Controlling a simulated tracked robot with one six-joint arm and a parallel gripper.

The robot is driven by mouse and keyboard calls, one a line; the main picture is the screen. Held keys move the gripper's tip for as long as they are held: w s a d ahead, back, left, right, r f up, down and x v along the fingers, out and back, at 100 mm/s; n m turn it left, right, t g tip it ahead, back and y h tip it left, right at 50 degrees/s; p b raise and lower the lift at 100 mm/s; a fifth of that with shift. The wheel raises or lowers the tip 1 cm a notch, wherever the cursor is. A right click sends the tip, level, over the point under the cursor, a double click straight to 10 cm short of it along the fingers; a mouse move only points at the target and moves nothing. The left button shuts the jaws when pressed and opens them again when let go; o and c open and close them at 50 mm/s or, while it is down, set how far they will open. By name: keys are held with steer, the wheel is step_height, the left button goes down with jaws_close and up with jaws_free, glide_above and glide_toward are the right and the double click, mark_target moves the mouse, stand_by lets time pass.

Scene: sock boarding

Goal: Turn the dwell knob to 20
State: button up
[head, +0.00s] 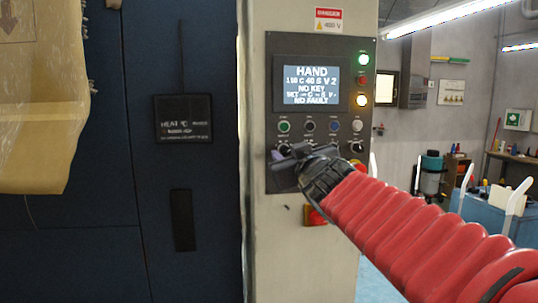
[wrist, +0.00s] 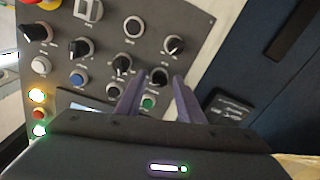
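The control panel (head: 272,100) carries a screen (head: 311,83) reading HAND, what looks like 110 C 40 S V 2, NO KEY and NO FAULT. My gripper (head: 284,156) is at the panel's lower left and hides part of the knob rows. In the wrist view my gripper (wrist: 157,84) is open, its two purple fingers on either side of a black knob (wrist: 158,76) beside the green button (wrist: 148,103). I cannot tell whether they touch it. Other black pointer knobs (wrist: 122,64) and (wrist: 174,45) are nearby. Labels are too small to tell which is the dwell knob.
Green, red and yellow lamps (head: 362,80) line the panel's right side. A blue cabinet (head: 185,80) stands to the left, with a yellow sheet (head: 45,110) hanging there.

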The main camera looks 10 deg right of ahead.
jaws_close()
steer(key=shift+d, duration=0.15)
steer(key=shift+n, duration=0.3)
steer(key=n, duration=0.7)
steer(key=shift+r+n, duration=0.1)
steer(key=shift+n, duration=0.2)
steer(key=n, duration=0.4)
steer(key=shift+a+h, duration=0.2)
steer(key=shift+h, duration=0.1)
steer(key=shift+n+g, duration=0.3)
steer(key=shift+n, duration=1.3)
